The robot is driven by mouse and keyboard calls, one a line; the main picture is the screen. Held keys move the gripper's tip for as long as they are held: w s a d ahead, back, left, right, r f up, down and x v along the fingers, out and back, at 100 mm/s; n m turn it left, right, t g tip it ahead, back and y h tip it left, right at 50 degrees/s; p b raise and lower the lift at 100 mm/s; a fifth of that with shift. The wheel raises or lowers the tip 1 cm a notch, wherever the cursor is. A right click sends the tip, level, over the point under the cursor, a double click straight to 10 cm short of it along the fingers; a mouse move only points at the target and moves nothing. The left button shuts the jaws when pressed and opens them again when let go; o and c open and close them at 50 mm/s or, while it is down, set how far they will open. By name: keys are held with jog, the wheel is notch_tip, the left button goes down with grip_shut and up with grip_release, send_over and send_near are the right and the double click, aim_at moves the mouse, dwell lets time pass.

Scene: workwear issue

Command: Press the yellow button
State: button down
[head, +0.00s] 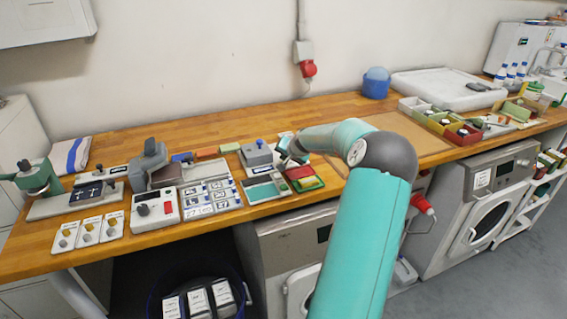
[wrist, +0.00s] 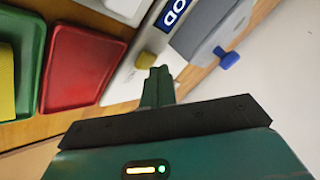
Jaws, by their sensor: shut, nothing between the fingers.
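A small yellow button (wrist: 145,60) shows in the wrist view on a pale panel (wrist: 127,82), just beyond and left of my fingertips. My gripper (wrist: 159,72) has its green fingers together, with nothing between them. Whether the fingertips touch the button or stand a little apart, I cannot tell. In the head view my gripper is at the end of my arm, over the bench beside the grey box (head: 257,155). I cannot make out the button there.
A red tray (wrist: 82,68) lies left of the button, with a green tray (wrist: 32,60) beyond it. A grey housing with a blue knob (wrist: 229,60) stands to the right. Several devices crowd the left of the wooden bench (head: 200,137).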

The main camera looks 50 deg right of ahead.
jog(key=shift+f, duration=0.5)
dwell(0.6)
jog(key=shift+r, duration=0.95)
notch_tip(320, 180, up, 5)
dwell(0.5)
dwell(0.7)
